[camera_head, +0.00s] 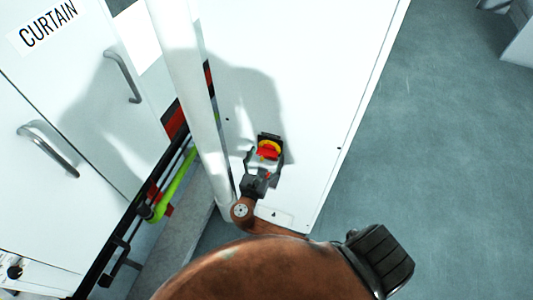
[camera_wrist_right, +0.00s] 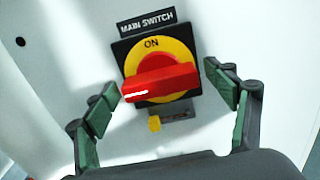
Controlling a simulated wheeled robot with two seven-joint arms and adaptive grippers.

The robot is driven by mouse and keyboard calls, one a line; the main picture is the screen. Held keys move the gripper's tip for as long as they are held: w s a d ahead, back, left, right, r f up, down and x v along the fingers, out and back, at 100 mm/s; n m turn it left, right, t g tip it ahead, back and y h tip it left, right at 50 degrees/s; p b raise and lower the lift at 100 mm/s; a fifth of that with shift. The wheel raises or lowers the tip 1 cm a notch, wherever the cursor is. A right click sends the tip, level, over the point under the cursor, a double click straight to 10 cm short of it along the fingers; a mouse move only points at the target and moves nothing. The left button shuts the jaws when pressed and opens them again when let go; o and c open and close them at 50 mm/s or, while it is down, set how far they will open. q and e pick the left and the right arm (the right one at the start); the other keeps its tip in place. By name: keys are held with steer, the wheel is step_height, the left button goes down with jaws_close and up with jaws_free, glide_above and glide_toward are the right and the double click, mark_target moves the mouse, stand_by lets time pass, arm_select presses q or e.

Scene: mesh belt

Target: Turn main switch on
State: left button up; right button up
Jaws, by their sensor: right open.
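The main switch (camera_wrist_right: 158,72) is a red rotary handle on a yellow disc with a black square plate, under a "MAIN SWITCH" label. Its red handle lies roughly crosswise, slightly tilted, below the word "ON". In the head view the main switch (camera_head: 268,149) sits low on a white cabinet panel. My right gripper (camera_wrist_right: 168,103) is open, with one green-padded finger on each side of the handle and visible gaps to it. In the head view the right gripper (camera_head: 264,165) is directly at the switch. My left gripper is not in view.
The white cabinet panel (camera_head: 310,85) carries the switch. Cabinet doors with metal handles (camera_head: 122,76) and a "CURTAIN" sign (camera_head: 46,24) are at left. A white post (camera_head: 185,70) stands left of the switch. Grey floor (camera_head: 430,140) at right is clear.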

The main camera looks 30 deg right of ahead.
steer(key=shift+w+d, duration=0.15)
steer(key=shift+d, duration=0.05)
steer(key=shift+c, duration=0.7)
steer(key=c, duration=0.9)
steer(key=shift+a, duration=0.15)
steer(key=shift+c, duration=0.6)
